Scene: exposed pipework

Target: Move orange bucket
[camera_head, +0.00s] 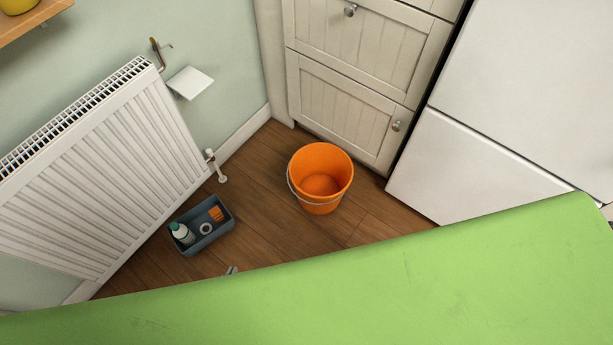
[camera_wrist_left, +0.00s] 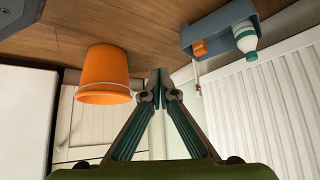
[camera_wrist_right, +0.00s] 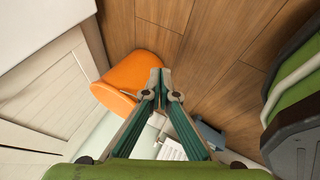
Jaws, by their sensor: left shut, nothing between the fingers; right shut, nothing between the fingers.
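The orange bucket (camera_head: 320,178) stands upright on the wooden floor in front of the pale cabinet, its thin handle hanging at the side. It looks empty. In the left wrist view the bucket (camera_wrist_left: 105,73) is left of my left gripper (camera_wrist_left: 161,77), which is shut and empty. Only the tip of the left gripper (camera_head: 231,270) shows in the head view, apart from the bucket. In the right wrist view the bucket (camera_wrist_right: 128,78) is partly behind my right gripper (camera_wrist_right: 160,78), which is shut and empty; contact cannot be told. The right gripper is hidden in the head view.
A grey caddy (camera_head: 203,238) with a bottle (camera_head: 182,233) stands on the floor left of the bucket, near the white radiator (camera_head: 105,175). Pale drawers (camera_head: 345,107) are behind the bucket, and a white appliance (camera_head: 455,170) is to the right. Bare floor (camera_head: 262,215) lies between caddy and bucket.

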